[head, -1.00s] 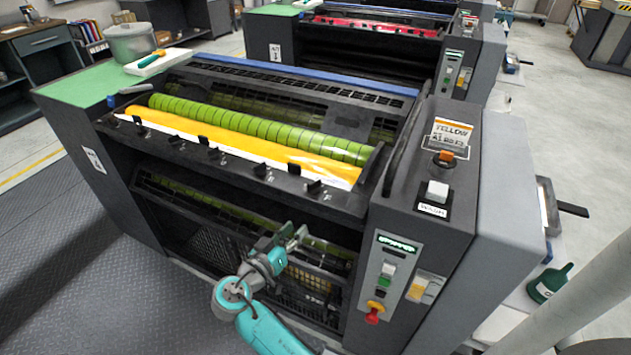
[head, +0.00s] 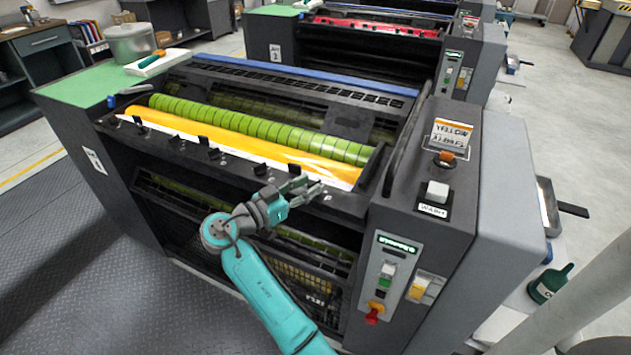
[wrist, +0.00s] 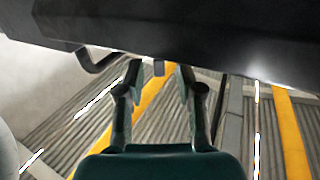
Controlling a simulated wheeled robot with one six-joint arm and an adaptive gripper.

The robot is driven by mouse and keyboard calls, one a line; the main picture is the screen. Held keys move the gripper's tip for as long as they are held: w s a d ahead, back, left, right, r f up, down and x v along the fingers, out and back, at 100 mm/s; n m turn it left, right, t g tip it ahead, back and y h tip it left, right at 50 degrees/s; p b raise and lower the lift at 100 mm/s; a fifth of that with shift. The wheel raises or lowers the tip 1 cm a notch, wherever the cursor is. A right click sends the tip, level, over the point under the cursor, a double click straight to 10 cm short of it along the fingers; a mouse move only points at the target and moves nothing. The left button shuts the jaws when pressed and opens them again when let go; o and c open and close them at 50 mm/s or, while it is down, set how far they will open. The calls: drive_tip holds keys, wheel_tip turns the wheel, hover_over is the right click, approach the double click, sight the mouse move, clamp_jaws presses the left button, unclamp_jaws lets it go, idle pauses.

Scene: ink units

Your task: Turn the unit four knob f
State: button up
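The yellow unit (head: 330,215) has a dark front ledge with a row of small black knobs (head: 203,142) below the yellow ink and green roller. The knob letters are too small to read. My gripper (head: 311,186) is at the right end of this row, over the place of the rightmost knob, which it hides in the head view. In the wrist view my gripper (wrist: 160,72) is open, its two fingers apart under a dark edge. A small grey piece (wrist: 159,68), perhaps a knob, shows between the fingertips; I cannot tell whether they touch it.
A control panel (head: 388,275) with a green display, buttons and a red-yellow switch is right of my arm. A white wash button (head: 437,191) and an orange knob (head: 446,158) sit on the side cabinet's top. A black handrail (head: 400,150) rises right of the ledge. Floor is clear at left.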

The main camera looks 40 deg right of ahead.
sight(315, 181)
drive_tip(key=shift+s+d, duration=0.15)
drive_tip(key=shift+d, duration=1.45)
clamp_jaws()
drive_tip(key=shift+n+t, duration=0.3)
drive_tip(key=shift+t, duration=0.2)
drive_tip(key=n+t, duration=0.2)
drive_tip(key=t, duration=0.1)
drive_tip(key=n+t+y, duration=0.1)
drive_tip(key=n+t, duration=0.1)
drive_tip(key=t, duration=0.2)
drive_tip(key=shift+n, duration=0.3)
drive_tip(key=shift+n+t+y, duration=1.9)
drive_tip(key=shift+n+t, duration=0.3)
drive_tip(key=shift+t, duration=0.7)
drive_tip(key=shift+a+t, duration=0.1)
drive_tip(key=shift+t, duration=0.2)
unclamp_jaws()
